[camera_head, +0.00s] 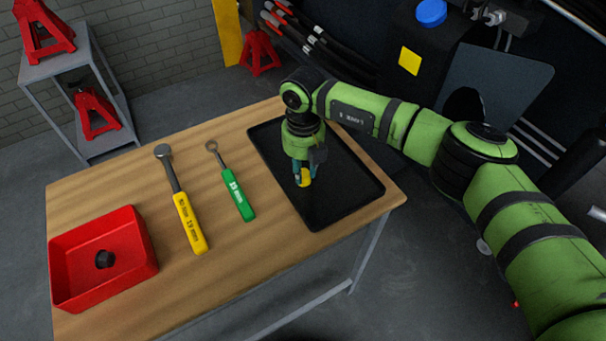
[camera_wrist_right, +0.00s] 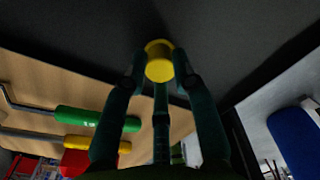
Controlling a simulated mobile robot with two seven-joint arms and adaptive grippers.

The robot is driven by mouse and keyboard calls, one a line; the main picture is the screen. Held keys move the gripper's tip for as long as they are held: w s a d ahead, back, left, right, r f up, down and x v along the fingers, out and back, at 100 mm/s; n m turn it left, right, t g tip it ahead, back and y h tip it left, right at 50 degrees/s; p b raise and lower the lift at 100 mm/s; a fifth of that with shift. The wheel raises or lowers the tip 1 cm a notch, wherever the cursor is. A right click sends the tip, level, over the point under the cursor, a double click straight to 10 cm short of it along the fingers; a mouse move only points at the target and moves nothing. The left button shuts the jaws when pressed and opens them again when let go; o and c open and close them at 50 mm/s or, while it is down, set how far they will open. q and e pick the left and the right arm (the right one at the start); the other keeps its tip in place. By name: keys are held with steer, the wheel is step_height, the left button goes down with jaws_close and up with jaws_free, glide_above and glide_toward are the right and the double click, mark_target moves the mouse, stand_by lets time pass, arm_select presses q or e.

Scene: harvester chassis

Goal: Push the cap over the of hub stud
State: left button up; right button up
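A small yellow cap (camera_head: 305,178) is at the black tray (camera_head: 338,205) on the workbench. My right gripper (camera_head: 303,170) points down over the tray with its fingers around the cap. In the right wrist view the cap (camera_wrist_right: 159,62) sits between the fingertips, which appear to touch its sides. I cannot tell whether the cap rests on the tray or is slightly above it. My left gripper is not in view. I cannot make out the hub stud in either view.
Dark machinery with a blue round part (camera_head: 431,12) stands behind my right arm. Red jack stands (camera_head: 95,112) are at left.

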mark_target(303, 172)
steer(key=shift+r+p, duration=1.9)
steer(key=shift+r, duration=1.1)
